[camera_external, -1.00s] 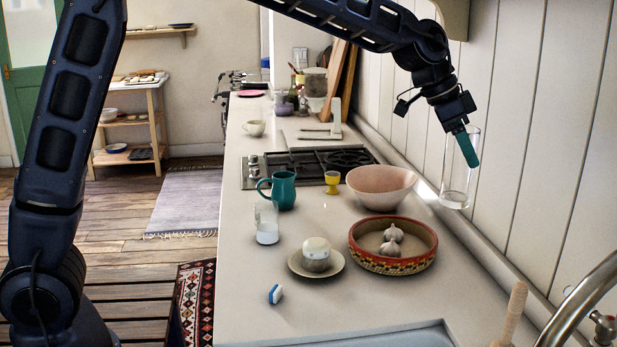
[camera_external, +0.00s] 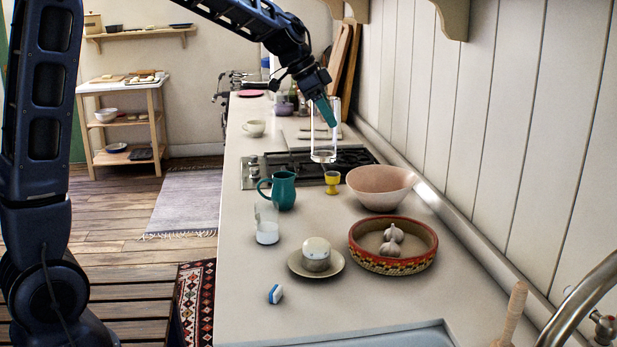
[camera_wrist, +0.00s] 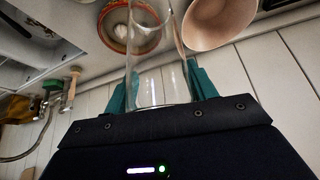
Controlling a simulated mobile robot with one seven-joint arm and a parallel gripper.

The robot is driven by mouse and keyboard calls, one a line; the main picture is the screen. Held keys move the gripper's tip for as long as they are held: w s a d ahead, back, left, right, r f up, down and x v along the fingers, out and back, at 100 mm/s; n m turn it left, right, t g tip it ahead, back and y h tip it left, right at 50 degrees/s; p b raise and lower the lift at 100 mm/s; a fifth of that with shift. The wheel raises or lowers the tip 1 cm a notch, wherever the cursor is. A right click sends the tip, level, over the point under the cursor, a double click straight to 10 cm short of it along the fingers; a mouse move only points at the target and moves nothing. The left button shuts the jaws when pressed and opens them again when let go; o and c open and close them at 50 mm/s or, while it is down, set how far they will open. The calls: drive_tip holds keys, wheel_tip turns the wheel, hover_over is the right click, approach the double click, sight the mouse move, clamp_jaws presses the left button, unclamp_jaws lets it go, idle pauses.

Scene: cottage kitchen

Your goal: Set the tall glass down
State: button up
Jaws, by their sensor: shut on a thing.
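The tall glass (camera_external: 323,150) is clear and roughly upright in the external view, held in the air above the counter, in front of the stove as seen there. My gripper (camera_external: 326,112) has teal fingers and is shut on the glass. In the wrist view the glass (camera_wrist: 158,70) stands between the two teal fingertips of my gripper (camera_wrist: 160,88). The pale counter (camera_external: 235,290) lies below it. In the external view the glass overlaps the stove, so its exact height above the surface is hard to tell.
The front-left counter is fairly clear.

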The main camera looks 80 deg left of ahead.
drive_tip(key=shift+s+a+f, duration=0.1)
drive_tip(key=shift+s+f, duration=0.05)
drive_tip(key=shift+f, duration=0.25)
wheel_tip(320, 180, down, 19)
idle(0.4)
drive_tip(key=shift+f, duration=0.25)
drive_tip(key=o, duration=1.5)
drive_tip(key=v, duration=1.2)
drive_tip(key=shift+r, duration=0.2)
